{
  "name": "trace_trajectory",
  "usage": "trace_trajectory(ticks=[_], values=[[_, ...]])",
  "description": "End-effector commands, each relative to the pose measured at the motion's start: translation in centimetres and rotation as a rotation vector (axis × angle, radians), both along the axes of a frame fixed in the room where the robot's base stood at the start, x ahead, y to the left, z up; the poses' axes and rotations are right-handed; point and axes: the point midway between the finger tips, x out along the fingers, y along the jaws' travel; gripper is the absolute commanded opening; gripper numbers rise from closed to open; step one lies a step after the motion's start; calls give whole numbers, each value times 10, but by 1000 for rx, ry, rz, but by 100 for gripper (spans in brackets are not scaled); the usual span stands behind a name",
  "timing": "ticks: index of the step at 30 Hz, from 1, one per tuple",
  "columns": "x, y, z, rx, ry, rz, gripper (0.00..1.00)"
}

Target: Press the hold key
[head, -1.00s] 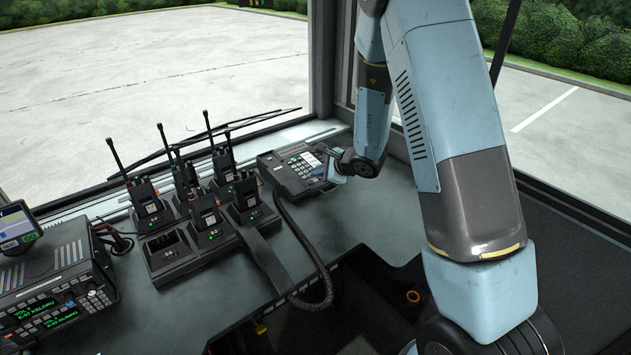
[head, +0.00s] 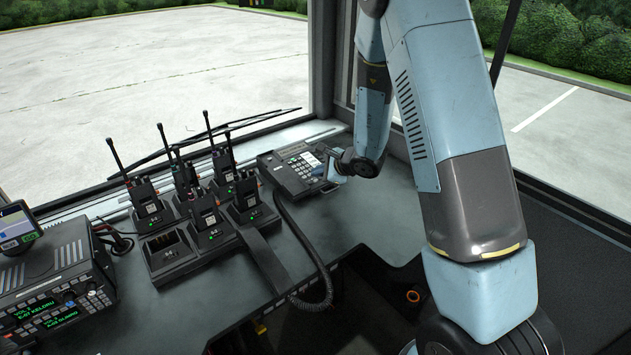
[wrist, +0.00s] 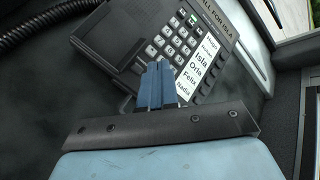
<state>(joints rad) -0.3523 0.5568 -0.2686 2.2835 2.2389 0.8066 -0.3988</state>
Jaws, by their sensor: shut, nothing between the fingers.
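A black desk phone (head: 293,168) with a number keypad and a coiled cord sits on the dark counter near the windscreen. In the wrist view the phone (wrist: 119,36) shows its keypad (wrist: 173,36) and a white label strip with names (wrist: 203,62). I cannot read which key is the hold key. My gripper (wrist: 155,66) is shut and empty, its blue fingertips over the near edge of the keypad, hiding the lower keys. I cannot tell whether the tips touch a key. In the head view my gripper (head: 335,172) is at the phone's right side.
A charger rack (head: 171,258) with several handheld radios stands left of the phone. Radio units (head: 56,285) stand at the far left. The phone's coiled cord (head: 318,262) hangs over the counter's front edge. The counter right of the phone is mostly clear.

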Motion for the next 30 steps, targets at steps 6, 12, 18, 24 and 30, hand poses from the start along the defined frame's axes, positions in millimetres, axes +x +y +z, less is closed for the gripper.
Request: trace_trajectory(ticks=[6,12,18,24,30], values=[[0,0,0,0,0,0,0],[0,0,-4,0,2,-1,0],[1,1,-7,0,0,0,0],[1,1,-7,0,0,0,0],[1,1,-8,0,0,0,0]])
